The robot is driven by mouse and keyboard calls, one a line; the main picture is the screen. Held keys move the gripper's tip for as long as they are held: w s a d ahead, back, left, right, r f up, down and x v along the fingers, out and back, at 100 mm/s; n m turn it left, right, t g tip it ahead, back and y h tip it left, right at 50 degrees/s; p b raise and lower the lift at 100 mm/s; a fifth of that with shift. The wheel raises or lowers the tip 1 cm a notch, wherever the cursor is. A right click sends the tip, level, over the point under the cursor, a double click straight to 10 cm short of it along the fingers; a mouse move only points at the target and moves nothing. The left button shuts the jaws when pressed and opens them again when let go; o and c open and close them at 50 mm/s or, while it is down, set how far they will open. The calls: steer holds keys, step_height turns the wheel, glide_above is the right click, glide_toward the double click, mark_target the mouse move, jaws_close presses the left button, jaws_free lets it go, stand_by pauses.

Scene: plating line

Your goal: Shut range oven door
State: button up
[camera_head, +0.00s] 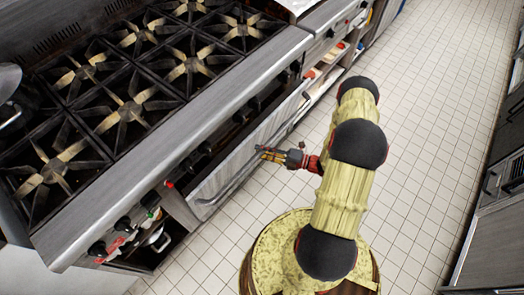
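The range (195,105) runs diagonally across the left, with black burner grates on top and a grey metal front edge. Its oven door (243,152) is a grey panel below that edge, with a long bar handle (232,183) along its outer side. The door sticks out past the dark knob strip and looks at least partly open; how far is hard to tell from above. My gripper (261,152) points left toward the door, close to its outer side and handle. It appears empty. Its fingers are too small to show their opening, and contact with the door cannot be made out.
White tiled floor (430,130) is free to the right of my arm. Dark-fronted units (495,220) line the right edge. An open lower compartment (150,245) with a pan is at the bottom left. Shelves with items (325,75) continue beyond the range.

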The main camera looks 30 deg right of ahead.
mark_target(254, 139)
jaws_close()
stand_by(0.4)
steer(key=shift+m+g+h, duration=0.3)
steer(key=shift+g+h, duration=0.2)
steer(key=shift+g, duration=0.2)
steer(key=w+p, duration=0.1)
steer(key=w, duration=0.1)
steer(key=w+a+r+p, duration=0.1)
steer(key=w, duration=0.1)
steer(key=w+a+r+p, duration=0.1)
steer(key=w+p, duration=0.1)
steer(key=shift+w+a, duration=0.1)
steer(key=shift+a, duration=0.1)
steer(key=shift+w, duration=0.5)
steer(key=shift+w+r, duration=0.1)
steer(key=shift+o, duration=0.8)
jaws_free()
steer(key=shift+a, duration=0.1)
steer(key=shift+o, duration=1.4)
